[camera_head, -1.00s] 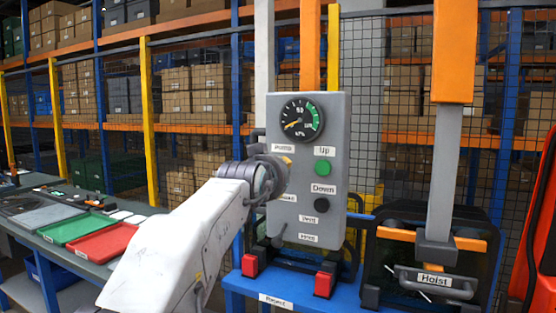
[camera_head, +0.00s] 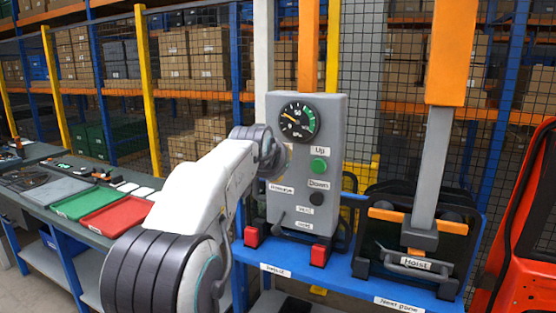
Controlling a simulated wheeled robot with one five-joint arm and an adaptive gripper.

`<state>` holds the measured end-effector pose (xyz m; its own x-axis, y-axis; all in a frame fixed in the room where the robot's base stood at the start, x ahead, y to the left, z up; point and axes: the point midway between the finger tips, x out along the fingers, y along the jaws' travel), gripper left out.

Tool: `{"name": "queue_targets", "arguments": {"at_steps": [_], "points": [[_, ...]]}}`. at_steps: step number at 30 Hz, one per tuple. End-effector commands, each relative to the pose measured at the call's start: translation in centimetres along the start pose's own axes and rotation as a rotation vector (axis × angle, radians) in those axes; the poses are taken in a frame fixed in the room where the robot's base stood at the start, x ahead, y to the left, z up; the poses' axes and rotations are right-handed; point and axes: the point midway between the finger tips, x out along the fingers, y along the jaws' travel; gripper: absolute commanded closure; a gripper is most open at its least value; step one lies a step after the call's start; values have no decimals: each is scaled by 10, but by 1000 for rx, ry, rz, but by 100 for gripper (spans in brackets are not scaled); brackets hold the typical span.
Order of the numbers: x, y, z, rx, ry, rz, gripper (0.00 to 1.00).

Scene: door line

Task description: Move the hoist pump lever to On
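The grey control panel (camera_head: 330,200) stands on the blue bench. It has a round gauge (camera_head: 298,121), a green button (camera_head: 318,166) labelled Up and a black button (camera_head: 316,199) labelled Down. A small lever (camera_head: 279,219) sits at its lower left, beside small labels. The pump lever and its label cannot be made out; my arm's end covers the panel's upper left part. My gripper (camera_head: 274,160) is at that left side, in front of or against the panel. Its fingers are hidden behind my wrist, so its opening and any contact cannot be seen.
The hoist (camera_head: 430,170) hangs right of the panel over a dark framed pane (camera_head: 455,230) with a handle labelled Hoist. Red blocks (camera_head: 319,254) flank the panel's foot. Green (camera_head: 85,202) and red (camera_head: 118,216) trays lie on the left table. An orange-red machine (camera_head: 520,240) stands at right.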

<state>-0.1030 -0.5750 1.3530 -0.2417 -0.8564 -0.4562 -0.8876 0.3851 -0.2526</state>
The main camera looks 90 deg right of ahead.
Motion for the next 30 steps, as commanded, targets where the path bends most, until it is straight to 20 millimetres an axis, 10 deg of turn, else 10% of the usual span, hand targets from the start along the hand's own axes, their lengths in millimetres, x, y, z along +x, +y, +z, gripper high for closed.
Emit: {"name": "queue_targets", "arguments": {"at_steps": [13, 14, 21, 30], "points": [[0, -1, 0, 0, -3, -1, 100], [0, -1, -1, 0, -3, -1, 76], [0, -1, 0, 0, -3, 0, 55], [-1, 0, 0, 0, -3, 0, 51]]}}
